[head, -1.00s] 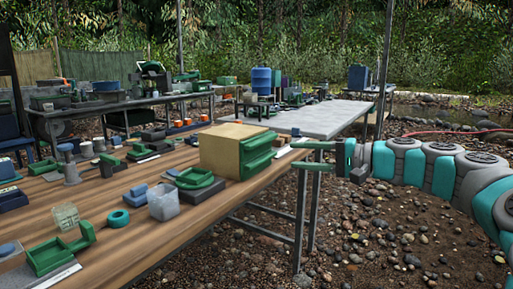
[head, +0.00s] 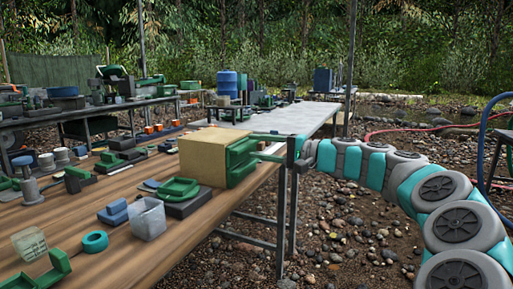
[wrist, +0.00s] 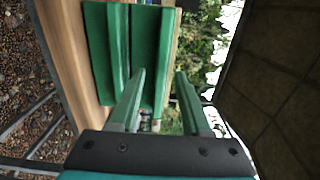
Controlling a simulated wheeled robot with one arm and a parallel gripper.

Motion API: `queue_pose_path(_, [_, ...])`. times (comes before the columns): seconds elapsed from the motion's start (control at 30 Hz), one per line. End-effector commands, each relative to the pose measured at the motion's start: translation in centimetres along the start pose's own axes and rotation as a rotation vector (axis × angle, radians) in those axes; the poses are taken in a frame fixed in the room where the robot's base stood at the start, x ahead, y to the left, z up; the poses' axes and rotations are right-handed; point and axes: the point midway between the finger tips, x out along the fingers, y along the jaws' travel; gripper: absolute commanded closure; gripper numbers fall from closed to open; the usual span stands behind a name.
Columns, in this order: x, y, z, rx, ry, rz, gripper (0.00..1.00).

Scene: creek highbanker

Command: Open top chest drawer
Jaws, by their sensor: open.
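The tan chest (head: 203,158) with green drawer fronts (head: 241,162) stands on the wooden table near its right edge. In the wrist view the picture is turned sideways, with the table at left; the lower drawer front (wrist: 98,50) is at left and the top drawer front (wrist: 145,40) at right. Both drawers look closed. My gripper (head: 262,146) is just right of the fronts, pointing at them. In the wrist view its open fingers (wrist: 160,72) lie on either side of the top drawer's protruding ledge handle. I cannot tell whether they touch it.
A grey table (head: 300,121) stands behind. Pebbly open ground (head: 340,235) lies to the right, below my arm.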

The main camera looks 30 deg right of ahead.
Motion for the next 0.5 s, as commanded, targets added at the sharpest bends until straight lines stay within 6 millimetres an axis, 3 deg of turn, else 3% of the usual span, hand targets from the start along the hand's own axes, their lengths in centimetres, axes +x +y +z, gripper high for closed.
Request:
queue_pose_path(0.37, [0.75, -0.07, 0.0, -0.001, 0.001, -0.001, 0.53])
queue_pose_path(0.5, [0.74, -0.06, -0.01, -0.001, 0.001, -0.001, 0.67])
